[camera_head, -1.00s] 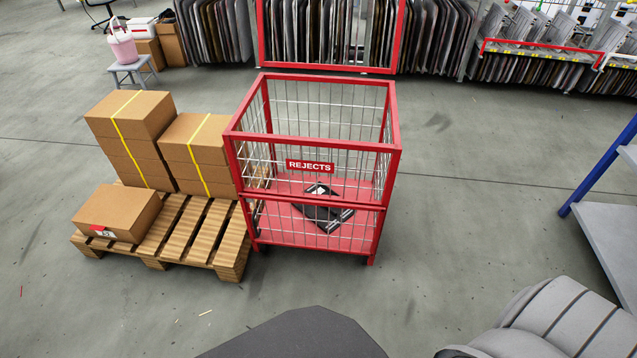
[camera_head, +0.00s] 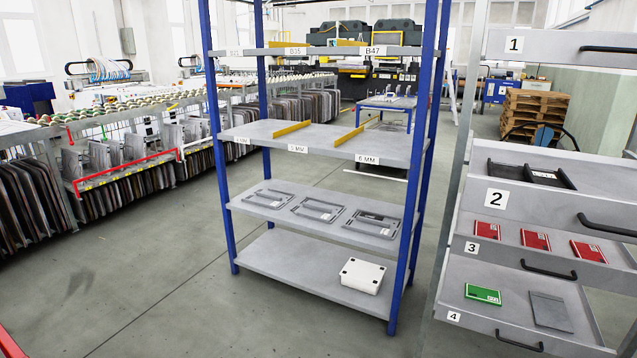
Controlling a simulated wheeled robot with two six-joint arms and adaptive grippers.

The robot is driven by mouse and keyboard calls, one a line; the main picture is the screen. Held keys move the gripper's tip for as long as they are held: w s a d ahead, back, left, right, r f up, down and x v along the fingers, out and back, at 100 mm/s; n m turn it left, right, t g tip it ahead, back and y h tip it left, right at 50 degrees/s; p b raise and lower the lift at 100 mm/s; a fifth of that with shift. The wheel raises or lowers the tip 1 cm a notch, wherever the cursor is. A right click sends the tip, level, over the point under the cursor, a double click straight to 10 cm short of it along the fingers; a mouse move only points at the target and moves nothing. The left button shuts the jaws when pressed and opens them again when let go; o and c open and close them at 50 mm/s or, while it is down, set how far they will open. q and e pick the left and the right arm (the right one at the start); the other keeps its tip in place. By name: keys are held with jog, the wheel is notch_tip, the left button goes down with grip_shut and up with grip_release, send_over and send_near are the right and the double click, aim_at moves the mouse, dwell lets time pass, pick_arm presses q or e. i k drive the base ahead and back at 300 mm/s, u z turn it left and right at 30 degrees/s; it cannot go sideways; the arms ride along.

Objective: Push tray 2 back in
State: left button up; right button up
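Tray 2 (camera_head: 480,206) is a grey tray at the right edge of the head view, in a rack of numbered trays. It has a white "2" label on its front and a black bar handle (camera_head: 605,225). It stands out far enough for its inside to show from above. A black frame-like item (camera_head: 530,176) lies in it. The right end of the tray is cut off by the picture edge. Neither of my grippers is in view.
Tray 1 (camera_head: 560,46) is above; tray 3 (camera_head: 512,250), with red packets, and tray 4 (camera_head: 470,319), with a green packet and grey plate, are below. A blue-post shelf unit (camera_head: 330,140) stands left of the rack. Floor (camera_head: 150,270) at lower left is clear.

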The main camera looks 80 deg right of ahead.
aim_at(604, 206)
jog(key=z, duration=4.35)
jog(key=k, duration=0.65)
jog(key=u, duration=0.5)
jog(key=i, duration=0.95)
jog(key=u, duration=0.15)
